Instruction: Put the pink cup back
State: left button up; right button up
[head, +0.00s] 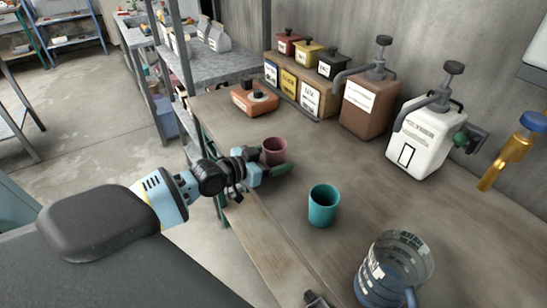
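The pink cup (274,148) is upright at the near left part of the wooden bench, and I cannot tell whether its base touches the top. My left gripper (272,160) reaches in from the left at the cup. One finger passes in front of the cup's lower part; the other is mostly hidden behind it. The cup appears to be between the fingers, but I cannot tell whether they press on it.
A teal cup (323,206) and a clear jug (392,270) stand to the right on the bench (265,235). Along the wall are a white pump container (424,138), a brown one (368,106), small lidded boxes (310,96) and an orange-brown container (254,101). The bench is bare around the teal cup.

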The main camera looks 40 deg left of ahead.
pick_arm(q)
jog(key=shift+r, duration=0.1)
pick_arm(e)
jog(key=shift+w+r, duration=0.1)
pick_arm(q)
jog(key=shift+s+r, duration=0.1)
jog(key=shift+r, duration=0.05)
jog(key=p+v, duration=0.1)
jog(key=v, duration=1)
jog(key=shift+s, duration=0.4)
pick_arm(e)
jog(key=shift+w+d+r, duration=0.1)
jog(key=shift+w+r, duration=0.2)
jog(key=shift+r, duration=0.4)
pick_arm(q)
jog(key=shift+a+r, duration=0.15)
